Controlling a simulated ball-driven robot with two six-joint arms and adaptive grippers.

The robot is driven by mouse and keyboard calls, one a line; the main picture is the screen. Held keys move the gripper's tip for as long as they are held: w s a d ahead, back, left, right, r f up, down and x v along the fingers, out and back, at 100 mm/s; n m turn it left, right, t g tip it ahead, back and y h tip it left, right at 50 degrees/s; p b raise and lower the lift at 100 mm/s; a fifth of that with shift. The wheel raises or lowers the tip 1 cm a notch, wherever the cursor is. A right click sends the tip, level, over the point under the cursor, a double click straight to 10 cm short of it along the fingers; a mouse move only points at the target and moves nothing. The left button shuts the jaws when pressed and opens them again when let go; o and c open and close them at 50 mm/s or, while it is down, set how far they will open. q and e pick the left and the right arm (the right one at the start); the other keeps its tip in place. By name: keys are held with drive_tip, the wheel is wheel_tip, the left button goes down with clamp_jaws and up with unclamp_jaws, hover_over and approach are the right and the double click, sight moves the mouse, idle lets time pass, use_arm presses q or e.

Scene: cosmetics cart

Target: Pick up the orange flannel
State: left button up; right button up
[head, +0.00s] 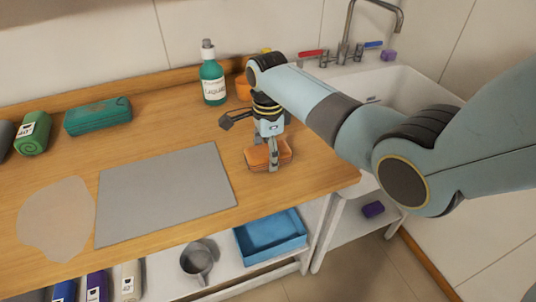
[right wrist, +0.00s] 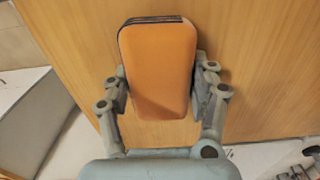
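The orange flannel (head: 257,157) is a folded, block-like orange cloth on the wooden counter, right of the grey mat. In the right wrist view the flannel (right wrist: 160,70) lies between the two fingers, with a dark layered edge at its top end. My right gripper (head: 270,158) points down over it, one finger in front of it. In the right wrist view the right gripper (right wrist: 159,85) has a finger against each long side of the flannel, with no clear gap. No lift off the counter is evident. My left gripper is not in view.
A green liquid bottle (head: 213,83) and an orange container (head: 243,88) stand behind the gripper. A grey mat (head: 165,193) lies left. A teal case (head: 98,116) and a green roll (head: 33,133) are farther left. The sink (head: 400,85) is at right; a blue tray (head: 270,238) sits below.

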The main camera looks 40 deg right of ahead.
drive_tip(key=c, duration=0.4)
drive_tip(key=shift+r, duration=0.6)
wheel_tip(320, 180, up, 3)
drive_tip(key=shift+s+d+r, duration=0.1)
drive_tip(key=s+r, duration=0.2)
drive_tip(key=s, duration=0.1)
drive_tip(key=s+d+r, duration=0.1)
drive_tip(key=s+r, duration=0.1)
drive_tip(key=s, duration=0.2)
drive_tip(key=s+d+r, duration=0.1)
drive_tip(key=s+r, duration=0.1)
drive_tip(key=s, duration=0.2)
drive_tip(key=shift+s+d+r, duration=0.1)
drive_tip(key=shift+d+r, duration=0.15)
drive_tip(key=shift+r, duration=0.05)
